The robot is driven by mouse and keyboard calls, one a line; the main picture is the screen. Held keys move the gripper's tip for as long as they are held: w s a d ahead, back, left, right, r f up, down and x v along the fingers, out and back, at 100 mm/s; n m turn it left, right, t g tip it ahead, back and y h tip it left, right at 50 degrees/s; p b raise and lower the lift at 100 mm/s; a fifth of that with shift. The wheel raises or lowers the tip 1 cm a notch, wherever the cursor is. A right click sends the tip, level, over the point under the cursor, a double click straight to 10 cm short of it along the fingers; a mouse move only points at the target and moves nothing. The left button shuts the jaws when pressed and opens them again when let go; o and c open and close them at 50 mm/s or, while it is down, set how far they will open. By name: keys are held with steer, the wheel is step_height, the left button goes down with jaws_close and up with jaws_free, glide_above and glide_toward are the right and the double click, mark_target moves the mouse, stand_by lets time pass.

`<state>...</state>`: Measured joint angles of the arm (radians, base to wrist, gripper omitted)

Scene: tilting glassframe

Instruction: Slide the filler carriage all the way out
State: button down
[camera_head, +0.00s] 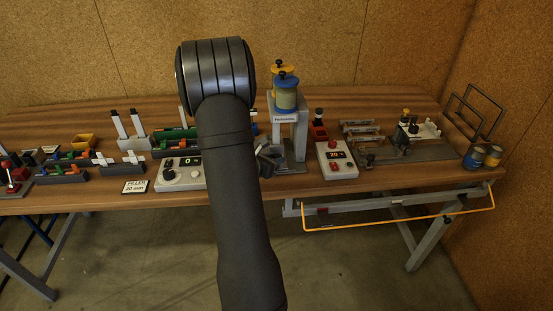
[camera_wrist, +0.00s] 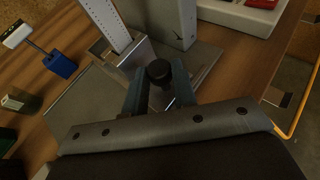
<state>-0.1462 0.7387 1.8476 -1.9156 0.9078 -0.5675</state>
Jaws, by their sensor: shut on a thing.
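My gripper (camera_head: 268,161) is low over the bench at the foot of a grey stand, partly hidden behind my arm in the head view. In the wrist view its two bluish fingers (camera_wrist: 158,88) are shut on a round black knob (camera_wrist: 158,70). The knob sits in front of the stand's grey column (camera_wrist: 172,18) and close to a metal block with a perforated pale strip (camera_wrist: 108,22). I take the knob to be the filler carriage's handle; the carriage body is mostly hidden by my gripper. A card reading FILLER 20 mm (camera_head: 135,187) stands at the bench's front edge.
The stand bears blue and yellow canisters (camera_head: 286,88). Colored parts crowd the left bench. An orange-edged frame (camera_head: 400,222) hangs below the right front edge.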

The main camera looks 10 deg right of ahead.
steer(key=a, duration=1.2)
steer(key=shift+a, duration=0.35)
steer(key=c, duration=1.5)
jaws_free()
steer(key=shift+a, duration=0.15)
steer(key=shift+o, duration=0.2)
steer(key=v, duration=1.7)
steer(key=shift+s, duration=0.1)
steer(key=x, duration=1.7)
steer(key=shift+d, duration=0.3)
